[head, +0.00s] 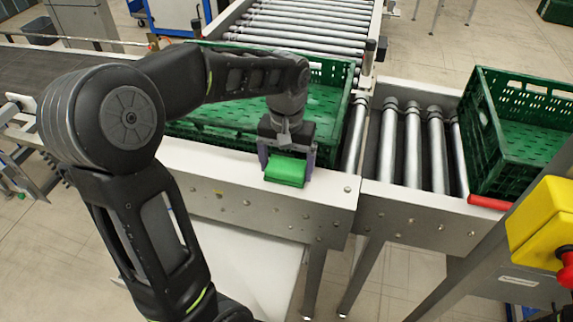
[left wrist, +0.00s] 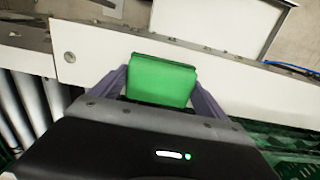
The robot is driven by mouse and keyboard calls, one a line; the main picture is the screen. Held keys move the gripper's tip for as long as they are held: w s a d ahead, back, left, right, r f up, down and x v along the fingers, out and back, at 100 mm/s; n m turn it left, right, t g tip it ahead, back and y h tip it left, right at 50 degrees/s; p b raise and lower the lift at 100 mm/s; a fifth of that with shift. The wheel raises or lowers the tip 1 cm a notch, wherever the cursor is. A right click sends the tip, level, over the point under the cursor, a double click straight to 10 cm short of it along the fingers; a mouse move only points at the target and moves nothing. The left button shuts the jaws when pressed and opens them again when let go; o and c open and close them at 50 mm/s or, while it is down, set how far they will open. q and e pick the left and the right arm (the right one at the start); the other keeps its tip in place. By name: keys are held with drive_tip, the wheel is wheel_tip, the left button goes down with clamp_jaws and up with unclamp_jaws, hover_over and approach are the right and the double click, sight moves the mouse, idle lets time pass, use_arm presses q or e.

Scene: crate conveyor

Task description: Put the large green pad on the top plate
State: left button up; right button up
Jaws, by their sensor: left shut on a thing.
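The large green pad (head: 286,171) is a bright green block between the fingers of my left gripper (head: 286,160). The gripper is shut on it, over the white side rail of the conveyor in the head view. In the left wrist view the pad (left wrist: 161,80) sits between the two purple-grey fingers, with the rail behind it. I cannot tell whether the pad touches the rail. The top plate cannot be told apart for sure; the flat white rail surface (head: 325,188) lies beside the pad. My right gripper is not in view.
A green crate (head: 215,134) stands on the conveyor behind my left gripper, and another green crate (head: 487,130) stands at the right. Bare rollers (head: 412,150) lie between them. A yellow box with a red button (head: 541,222) is at the right front.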

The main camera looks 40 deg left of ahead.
sight(287, 165)
use_arm(q)
drive_tip(key=shift+f, duration=0.25)
drive_tip(key=shift+f, duration=0.15)
drive_tip(key=o, duration=1.2)
drive_tip(key=shift+c, duration=0.2)
drive_tip(key=shift+r, duration=0.3)
wheel_tip(287, 165, up, 8)
drive_tip(key=shift+r+p, duration=0.8)
drive_tip(key=shift+r, duration=1.2)
